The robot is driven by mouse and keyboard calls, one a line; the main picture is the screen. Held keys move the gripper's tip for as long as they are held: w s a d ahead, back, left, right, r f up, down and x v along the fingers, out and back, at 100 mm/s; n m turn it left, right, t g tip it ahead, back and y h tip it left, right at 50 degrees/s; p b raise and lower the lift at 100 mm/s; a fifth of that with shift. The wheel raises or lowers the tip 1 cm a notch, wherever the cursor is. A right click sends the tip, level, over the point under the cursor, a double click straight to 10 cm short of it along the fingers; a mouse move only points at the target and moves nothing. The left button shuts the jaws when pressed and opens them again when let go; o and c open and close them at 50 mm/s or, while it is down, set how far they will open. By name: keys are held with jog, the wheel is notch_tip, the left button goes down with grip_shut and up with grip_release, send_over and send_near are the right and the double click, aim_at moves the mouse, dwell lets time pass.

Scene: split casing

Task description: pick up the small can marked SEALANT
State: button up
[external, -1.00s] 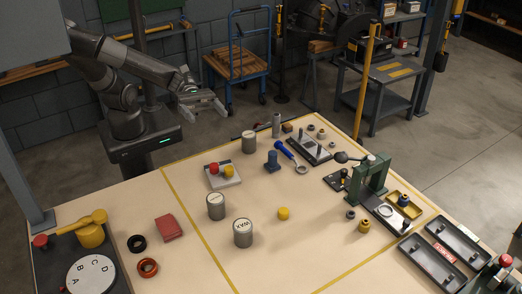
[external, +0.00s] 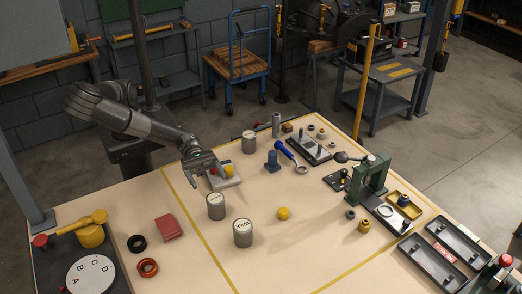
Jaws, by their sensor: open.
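Three grey cans stand on the table. The nearest can (external: 243,234) has lettering on its light lid that looks like WAX upside down. A slightly smaller-looking can (external: 216,207) stands behind and left of it; its lid mark is too small to read. A third can (external: 249,143) stands farther back, its mark also unreadable. I cannot tell which is SEALANT. My gripper (external: 207,175) is open and empty, above the table just behind the middle can, apart from it. It partly covers the light plate with a red and a yellow knob (external: 228,183).
A yellow knob (external: 284,213) lies right of the cans. A blue part (external: 272,162) and blue-handled tool (external: 287,150) lie behind. A green press (external: 370,182) stands right, a red block (external: 170,228) left. Yellow tape lines cross the table; its front middle is clear.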

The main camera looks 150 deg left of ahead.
send_near(219, 208)
jog(key=shift+w+f, duration=0.3)
jog(key=shift+w, duration=0.5)
jog(key=shift+w+d+f, duration=0.1)
jog(key=shift+w+f, duration=0.05)
jog(key=shift+f, duration=0.1)
jog(key=w, duration=0.7)
jog(key=shift+w+d+r, duration=0.15)
jog(key=shift+d+r, duration=0.05)
jog(key=shift+r, duration=0.15)
jog(key=shift+c, duration=0.5)
jog(key=c, duration=1.1)
jog(key=shift+r, duration=0.1)
